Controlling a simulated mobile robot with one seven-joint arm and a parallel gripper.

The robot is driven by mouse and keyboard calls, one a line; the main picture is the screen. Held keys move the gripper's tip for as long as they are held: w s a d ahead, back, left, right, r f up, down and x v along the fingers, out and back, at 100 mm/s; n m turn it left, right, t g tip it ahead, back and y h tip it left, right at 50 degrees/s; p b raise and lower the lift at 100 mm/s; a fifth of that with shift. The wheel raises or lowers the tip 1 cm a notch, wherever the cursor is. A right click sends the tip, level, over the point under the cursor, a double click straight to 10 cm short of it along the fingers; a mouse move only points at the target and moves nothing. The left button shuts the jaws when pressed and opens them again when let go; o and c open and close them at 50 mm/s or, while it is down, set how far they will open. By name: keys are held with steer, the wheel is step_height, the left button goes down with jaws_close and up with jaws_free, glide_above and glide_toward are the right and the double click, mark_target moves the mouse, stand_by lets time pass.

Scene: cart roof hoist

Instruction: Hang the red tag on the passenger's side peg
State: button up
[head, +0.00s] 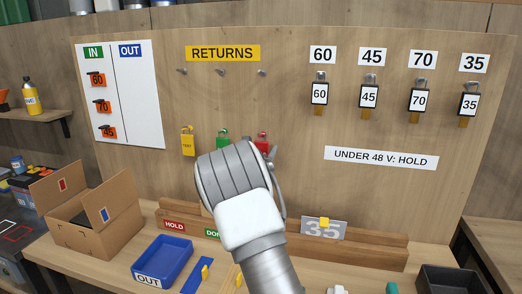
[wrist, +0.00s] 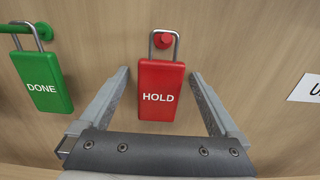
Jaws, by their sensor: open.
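The red tag (wrist: 161,90), marked HOLD, hangs by its grey shackle on a red peg (wrist: 164,41) in the wrist view. My gripper (wrist: 160,75) is open, with one finger on each side of the tag and a gap on both sides. In the head view the red tag (head: 262,137) is partly hidden behind my gripper (head: 267,150). Three bare grey pegs, left (head: 182,71), middle (head: 221,72) and right (head: 262,72), stick out below the RETURNS sign (head: 222,53). None of them carries a visible passenger's side label.
A green DONE tag (wrist: 42,82) hangs close on the left, and a yellow tag (head: 187,141) further left. Several numbered tags hang at the right of the board. A wooden rack (head: 375,250), a blue OUT tray (head: 162,262) and a cardboard box (head: 110,230) stand below.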

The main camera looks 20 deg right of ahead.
mark_target(261, 144)
jaws_close()
stand_by(0.7)
steer(key=shift+r, duration=0.35)
steer(key=shift+s+a+r+b, duration=0.25)
steer(key=shift+s+a, duration=0.2)
steer(key=shift+s, duration=0.2)
steer(key=shift+s+a+r+b, duration=0.2)
steer(key=shift+s+a, duration=0.25)
steer(key=shift+s, duration=0.25)
steer(key=shift+s+a+r+b, duration=0.15)
steer(key=shift+s+a+b, duration=0.1)
steer(key=shift+s+a, duration=0.3)
steer(key=shift+s+d, duration=0.1)
steer(key=shift+b+v, duration=0.75)
steer(key=shift+v, duration=1.75)
